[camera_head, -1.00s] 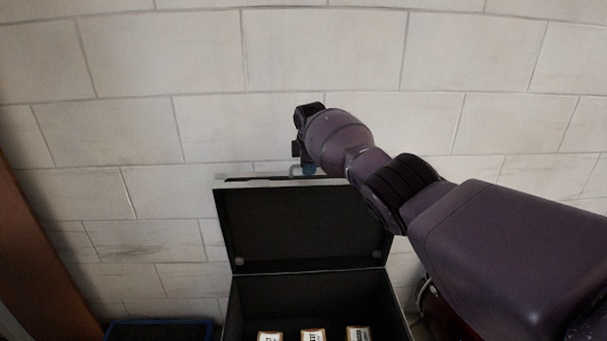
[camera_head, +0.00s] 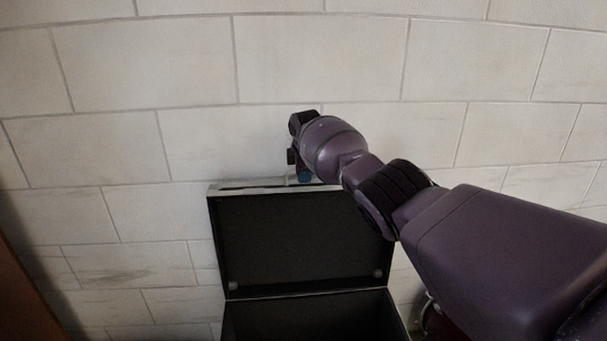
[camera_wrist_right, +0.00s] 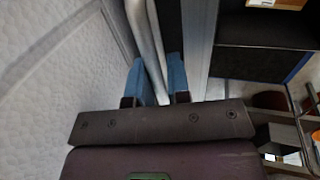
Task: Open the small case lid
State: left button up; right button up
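The small case stands against the wall, its dark lid (camera_head: 300,240) raised and upright and its dark body (camera_head: 310,318) below, cut by the lower frame edge. My right gripper (camera_head: 304,174) is at the lid's top edge, partly hidden by my own wrist. My left gripper is not in view.
A pale block wall (camera_head: 320,60) stands close behind the lid. A brown upright edge (camera_head: 25,300) is at the lower left. In the right wrist view, shelves and other items lie at the right.

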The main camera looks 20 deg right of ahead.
jog(key=o, duration=0.3)
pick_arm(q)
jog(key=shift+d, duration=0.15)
pick_arm(e)
jog(key=shift+r, duration=0.1)
jog(key=shift+r, duration=0.3)
jog(key=p+v, duration=0.2)
jog(key=v, duration=0.2)
jog(key=shift+r, duration=0.35)
pick_arm(q)
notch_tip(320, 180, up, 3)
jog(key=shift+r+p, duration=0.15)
jog(key=shift+p, duration=0.85)
pick_arm(e)
jog(key=v, duration=0.5)
jog(key=shift+s+r, duration=0.15)
jog(key=shift+s, duration=0.1)
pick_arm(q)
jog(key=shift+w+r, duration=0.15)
